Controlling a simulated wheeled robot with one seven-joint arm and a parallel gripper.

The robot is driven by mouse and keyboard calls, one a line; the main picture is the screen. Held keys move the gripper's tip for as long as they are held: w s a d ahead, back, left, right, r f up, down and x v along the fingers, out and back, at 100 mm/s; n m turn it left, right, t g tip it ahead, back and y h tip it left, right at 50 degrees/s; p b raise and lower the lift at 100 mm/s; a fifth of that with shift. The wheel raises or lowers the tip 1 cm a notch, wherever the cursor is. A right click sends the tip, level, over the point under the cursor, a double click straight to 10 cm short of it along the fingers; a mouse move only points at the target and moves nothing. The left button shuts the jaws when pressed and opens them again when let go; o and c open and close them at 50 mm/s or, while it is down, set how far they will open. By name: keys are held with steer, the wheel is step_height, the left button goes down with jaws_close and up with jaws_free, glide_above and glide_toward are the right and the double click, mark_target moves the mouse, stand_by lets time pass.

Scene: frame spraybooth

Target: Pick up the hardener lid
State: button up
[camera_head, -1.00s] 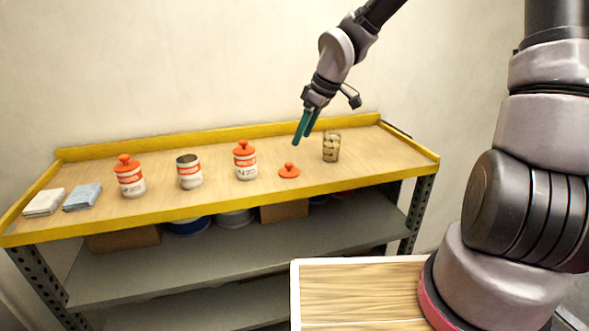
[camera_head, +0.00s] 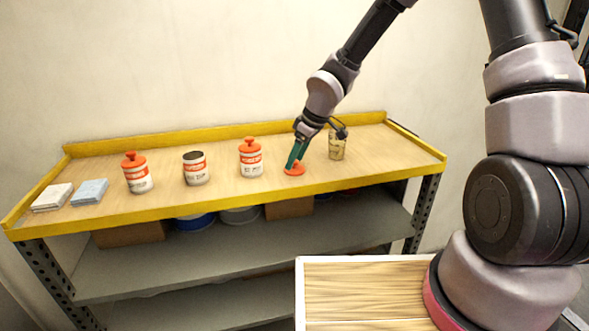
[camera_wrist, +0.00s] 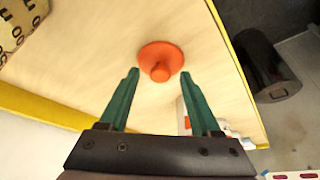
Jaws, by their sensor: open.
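The hardener lid, an orange disc with a round knob, lies on the wooden top of the bench. It shows in the head view (camera_head: 294,170), partly behind the fingers, and fully in the wrist view (camera_wrist: 160,60). My gripper (camera_head: 292,164) is open and empty, with its green fingers reaching down at the lid. In the wrist view the two fingertips (camera_wrist: 159,72) stand apart, one to either side of the knob's line, just short of the disc. I cannot tell exactly how high the tips are above the bench. An open can (camera_head: 196,169) without a lid stands to the left.
Two cans with orange lids (camera_head: 137,172) (camera_head: 250,157) stand along the bench. Folded cloths (camera_head: 89,192) lie at the left end. A yellow rim (camera_head: 240,200) edges the bench.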

steer(key=shift+c, duration=0.2)
jaws_close()
